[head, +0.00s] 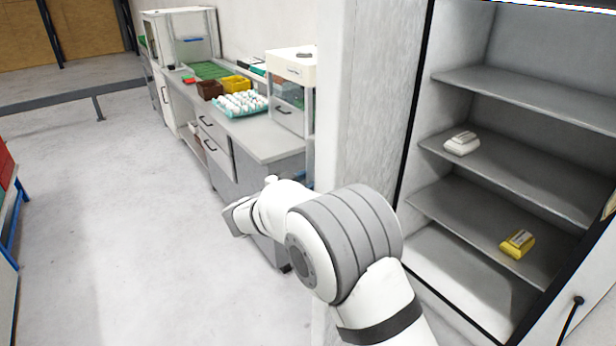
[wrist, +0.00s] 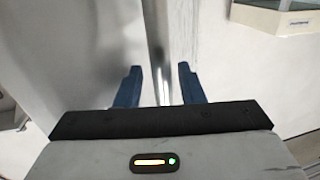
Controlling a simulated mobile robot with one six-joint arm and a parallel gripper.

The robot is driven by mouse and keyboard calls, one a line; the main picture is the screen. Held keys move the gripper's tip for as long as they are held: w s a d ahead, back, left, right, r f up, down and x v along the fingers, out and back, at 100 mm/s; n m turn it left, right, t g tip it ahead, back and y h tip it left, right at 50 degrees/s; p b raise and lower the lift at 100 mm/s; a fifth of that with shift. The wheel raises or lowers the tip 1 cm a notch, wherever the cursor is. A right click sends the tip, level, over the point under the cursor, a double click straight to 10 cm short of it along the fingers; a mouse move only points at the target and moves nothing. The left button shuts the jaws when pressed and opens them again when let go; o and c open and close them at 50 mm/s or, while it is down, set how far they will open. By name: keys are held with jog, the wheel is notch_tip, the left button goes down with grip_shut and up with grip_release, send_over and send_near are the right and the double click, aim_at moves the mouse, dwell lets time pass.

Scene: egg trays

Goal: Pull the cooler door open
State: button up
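The cooler (head: 560,55) stands at the right of the head view, with its shelved inside in plain sight. A pale panel with a black handle (head: 576,305) shows at the lower right; I cannot tell for sure whether it is the cooler door. My gripper (wrist: 158,87) is open in the wrist view, its two dark blue fingers apart. A narrow grey upright strip (wrist: 157,35) runs between and beyond them; I see no finger closed on it. In the head view my arm reaches left, away from the black handle, and the fingertips are not clear.
A white carton (head: 462,143) and a yellow carton (head: 517,243) lie on the cooler shelves. A counter (head: 265,136) at the back left holds an egg tray (head: 228,112) and yellow bins (head: 236,84). The floor (head: 110,220) at the left is clear.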

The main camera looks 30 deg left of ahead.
jog(key=shift+s+f, duration=0.1)
jog(key=b+v, duration=0.1)
jog(key=v, duration=0.6)
jog(key=shift+s, duration=0.3)
jog(key=shift+a, duration=0.15)
jog(key=shift+c, duration=0.2)
